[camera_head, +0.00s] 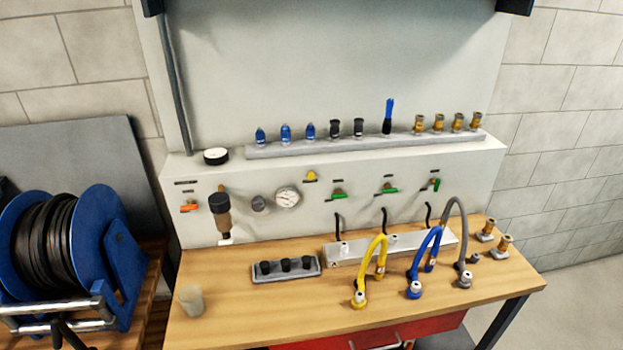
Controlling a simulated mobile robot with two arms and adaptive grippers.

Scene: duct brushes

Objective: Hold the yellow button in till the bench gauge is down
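A small yellow button (311,176) sits on the front of the pale panel (375,222), near its upper middle, with nothing touching it. A round white-faced gauge (287,197) is set in the panel just below and left of the button. Its needle is too small to read. A second round thing with a white face and dark rim (216,156) lies on the panel's top ledge at the left. I cannot tell whether it is a gauge. Neither of my grippers can be made out in the head view.
A grey knob (260,203), a filter unit (221,212) and an orange-handled valve (189,206) are left of the gauge. Green-handled valves (338,194) are to the right. Yellow (380,258), blue (425,252) and grey (463,225) hoses arch over the wooden bench (240,315). A blue hose reel (95,235) stands left.

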